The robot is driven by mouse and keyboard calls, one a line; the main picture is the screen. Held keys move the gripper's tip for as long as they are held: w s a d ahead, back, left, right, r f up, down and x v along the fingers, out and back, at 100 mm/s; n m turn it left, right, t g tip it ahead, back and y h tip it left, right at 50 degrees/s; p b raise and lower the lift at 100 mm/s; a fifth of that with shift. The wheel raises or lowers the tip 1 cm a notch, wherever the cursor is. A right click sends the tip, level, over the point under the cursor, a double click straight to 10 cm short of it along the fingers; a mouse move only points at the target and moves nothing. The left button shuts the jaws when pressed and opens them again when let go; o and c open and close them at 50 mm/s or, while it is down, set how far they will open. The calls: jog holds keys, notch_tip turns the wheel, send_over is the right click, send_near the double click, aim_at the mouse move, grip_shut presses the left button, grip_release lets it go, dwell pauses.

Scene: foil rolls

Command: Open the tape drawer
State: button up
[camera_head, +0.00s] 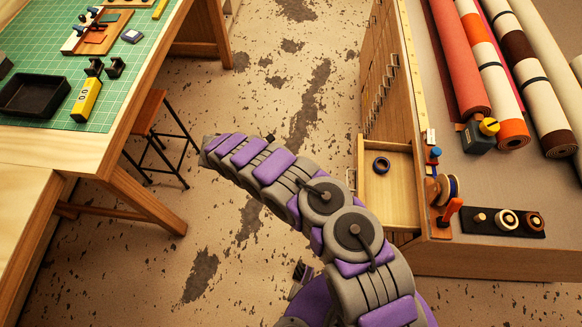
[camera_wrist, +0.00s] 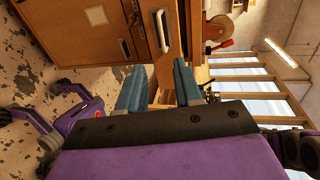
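The tape drawer (camera_head: 400,205) is pulled out from the end of the wooden cabinet in the head view. A dark tape roll (camera_head: 381,166) lies inside it. My gripper (camera_wrist: 158,84) shows two blue-grey fingers spread apart in the wrist view, with nothing between them. Wooden fronts with pale handles show beyond the fingers, and one front with a white handle (camera_wrist: 162,30) is near the right finger. I cannot tell for sure which drawer that is. In the head view my arm reaches up and left, clear of the drawer, and the fingers cannot be made out.
Foil rolls (camera_head: 463,60) lie on the cabinet top, with a tape dispenser (camera_head: 479,134) and a black tray of small rolls (camera_head: 506,222) near its front. A workbench with a green mat (camera_head: 45,45) and a stool (camera_head: 150,108) stand left. The floor between is clear.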

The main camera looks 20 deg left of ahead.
jog(key=shift+v, duration=1.4)
jog(key=shift+d, duration=0.1)
jog(key=w+d+r+m+g+y+b, duration=0.1)
jog(key=w+d+r+m+g+y, duration=0.15)
jog(key=d+r+m, duration=0.6)
jog(key=w+d+r+m+g+y, duration=0.15)
jog(key=d+r+m+g, duration=0.35)
jog(key=d+r, duration=0.55)
jog(key=s+d+r+m+y, duration=0.4)
jog(key=s+d+r+m, duration=0.35)
jog(key=r+m, duration=0.2)
jog(key=s+d+r+m+t+y+b, duration=0.1)
jog(key=s+d+m+y, duration=0.1)
jog(key=s+m, duration=0.6)
jog(key=s+d+r+m+y, duration=0.1)
jog(key=s+d+m+y, duration=0.1)
jog(key=s+m+y, duration=0.3)
jog(key=s+m, duration=0.3)
jog(key=s, duration=0.4)
jog(key=shift+s+d+t+b, duration=0.15)
jog(key=shift+s+t+b, duration=0.15)
jog(key=shift+t+b, duration=0.05)
